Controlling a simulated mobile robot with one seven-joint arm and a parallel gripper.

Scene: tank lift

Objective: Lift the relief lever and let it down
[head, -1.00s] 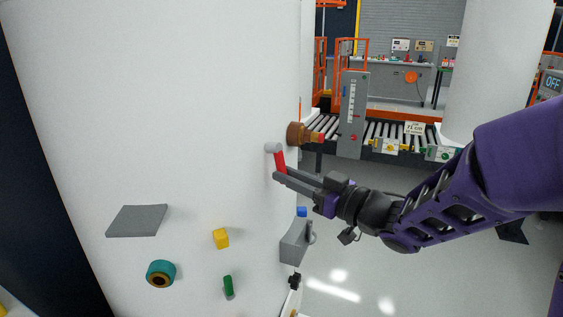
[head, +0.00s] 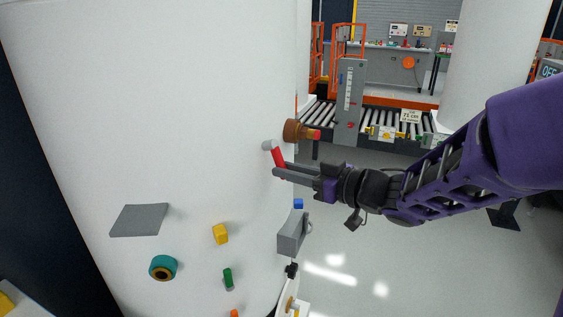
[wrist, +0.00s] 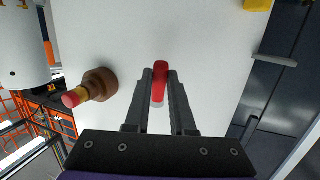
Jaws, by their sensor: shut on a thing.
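The red relief lever (head: 278,157) sticks out from a grey pivot (head: 267,145) on the side of the white tank (head: 190,90). In the head view it slants down and to the right from the pivot. My gripper (head: 276,171) is shut on the lever near its lower end. In the wrist view the red lever (wrist: 160,82) shows between the two fingers of my gripper (wrist: 160,80). The fingers hide part of the lever in the head view.
A brown fitting with a red tip (head: 297,132) juts from the tank just right of the lever. Below are a grey box (head: 291,236), yellow block (head: 220,234), teal ring (head: 163,267) and grey plate (head: 138,220). A roller conveyor (head: 320,113) stands behind. Open floor lies right.

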